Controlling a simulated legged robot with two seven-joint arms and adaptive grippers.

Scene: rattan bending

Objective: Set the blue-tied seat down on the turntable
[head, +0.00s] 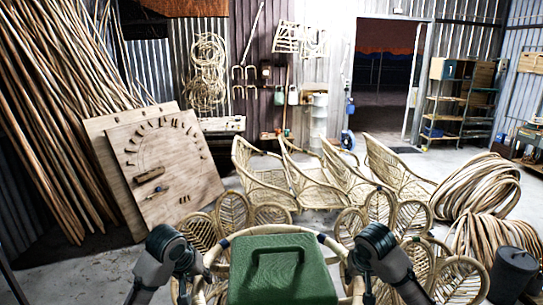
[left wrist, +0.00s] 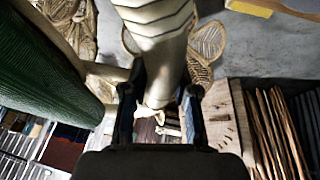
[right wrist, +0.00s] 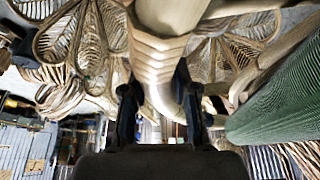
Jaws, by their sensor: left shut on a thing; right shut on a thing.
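A pale rattan hoop (head: 228,240), which I take for the seat's rim, curves around a green block with a raised handle (head: 280,275) close in front of me. My left gripper (head: 207,270) is shut on the hoop's left side, and my right gripper (head: 354,272) on its right side. In the left wrist view a thick wrapped rattan pole (left wrist: 158,25) runs between the fingers (left wrist: 160,105). The right wrist view shows similar wrapped rattan (right wrist: 155,55) between the fingers (right wrist: 160,105).
Looped rattan backs (head: 200,230) crowd both sides below. Several rattan chairs (head: 315,185) stand behind. A wooden board with a peg arc (head: 165,165) leans at left against rattan poles (head: 50,110). Rattan coils (head: 480,190) and a dark bin (head: 513,272) are at right.

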